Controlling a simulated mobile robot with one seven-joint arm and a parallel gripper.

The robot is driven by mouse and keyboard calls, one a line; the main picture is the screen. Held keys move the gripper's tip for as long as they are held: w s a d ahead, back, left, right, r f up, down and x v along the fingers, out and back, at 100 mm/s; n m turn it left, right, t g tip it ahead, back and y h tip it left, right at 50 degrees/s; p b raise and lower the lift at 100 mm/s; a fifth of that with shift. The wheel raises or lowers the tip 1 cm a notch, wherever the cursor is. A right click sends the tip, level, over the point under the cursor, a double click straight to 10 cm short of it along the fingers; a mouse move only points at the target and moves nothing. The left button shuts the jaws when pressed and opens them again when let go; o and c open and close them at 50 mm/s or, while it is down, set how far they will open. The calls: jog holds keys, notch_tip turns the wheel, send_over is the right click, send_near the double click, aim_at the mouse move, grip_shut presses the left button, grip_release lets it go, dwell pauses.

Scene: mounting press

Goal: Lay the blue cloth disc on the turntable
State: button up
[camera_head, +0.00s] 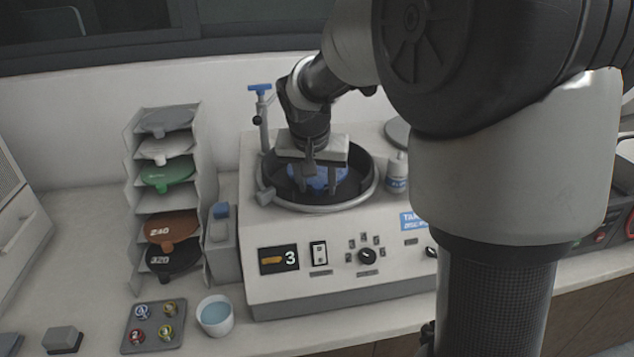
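The blue cloth disc (325,182) shows as a patch of blue inside the round black bowl (357,190) of the machine, directly below my gripper (317,180). The turntable lies in this bowl, mostly hidden by the disc and gripper. My gripper points down into the bowl, its fingers reaching to the level of the disc. I cannot tell whether the fingers are closed on the disc or apart, nor whether the disc lies flat on the turntable or is held just above it.
A rack (197,190) of coloured discs with tabs stands at the left. A blue-topped block (221,235), a cup of water (215,316) and a grey tray (153,325) are nearby. A white bottle (396,173) stands right of the bowl, and a blue-handled post (262,115) at its left.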

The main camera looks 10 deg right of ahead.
jog(key=p+v, duration=0.1)
jog(key=v, duration=1.6)
jog(key=shift+s, duration=0.15)
jog(key=shift+r, duration=0.15)
jog(key=s+d+n+p, duration=0.2)
jog(key=s+p, duration=0.1)
jog(key=s, duration=0.7)
jog(key=s+d+f+n+t+y+p, duration=0.1)
jog(key=s+p, duration=0.3)
jog(key=s, duration=0.6)
jog(key=shift+s+d+f+n+y, duration=0.15)
jog(key=shift+d+f+n+y, duration=0.15)
jog(key=shift+d+n, duration=0.3)
